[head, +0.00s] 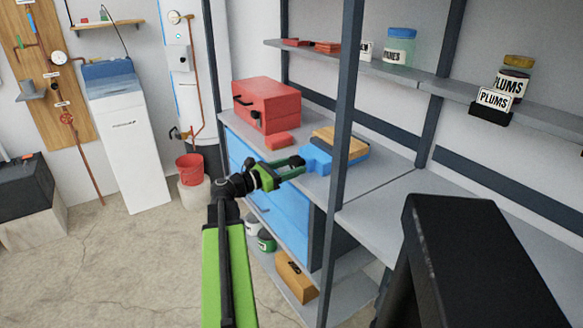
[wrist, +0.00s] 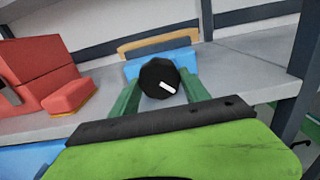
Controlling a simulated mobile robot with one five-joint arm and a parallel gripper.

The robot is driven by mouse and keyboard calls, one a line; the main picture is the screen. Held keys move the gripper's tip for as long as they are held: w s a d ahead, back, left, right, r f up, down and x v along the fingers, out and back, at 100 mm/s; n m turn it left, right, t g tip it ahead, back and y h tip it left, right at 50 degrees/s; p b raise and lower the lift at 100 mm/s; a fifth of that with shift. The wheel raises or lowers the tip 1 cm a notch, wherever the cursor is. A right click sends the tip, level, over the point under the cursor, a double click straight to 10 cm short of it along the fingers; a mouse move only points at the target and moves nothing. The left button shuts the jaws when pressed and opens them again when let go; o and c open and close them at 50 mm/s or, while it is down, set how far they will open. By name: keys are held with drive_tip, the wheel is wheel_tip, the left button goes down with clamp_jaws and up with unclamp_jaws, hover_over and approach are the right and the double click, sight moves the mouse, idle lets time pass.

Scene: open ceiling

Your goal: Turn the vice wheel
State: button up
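The blue vice (head: 318,158) sits on the grey shelf with a wooden top piece (head: 340,140). In the wrist view the vice (wrist: 186,56) stands straight ahead. Its round black wheel (wrist: 158,77) faces me, with a white mark pointing to the lower right. My green gripper (head: 297,164) reaches up to the front of the vice. In the wrist view my gripper (wrist: 159,82) is open, with one finger on each side of the wheel. I cannot tell whether the fingertips touch its rim. The wheel is not clearly visible in the head view.
A red toolbox (head: 266,104) and a small red block (head: 278,142) stand left of the vice. A dark shelf post (head: 343,110) rises close on the right. Blue drawers (head: 275,200) are below. The shelf right of the post is bare.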

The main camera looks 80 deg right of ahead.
drive_tip(key=c, duration=0.6)
drive_tip(key=shift+m, duration=1.3)
drive_tip(key=shift+c, duration=0.3)
drive_tip(key=o, duration=1.4)
drive_tip(key=shift+c, duration=0.2)
drive_tip(key=v, duration=1.7)
drive_tip(key=shift+w, duration=0.15)
drive_tip(key=shift+a, duration=0.15)
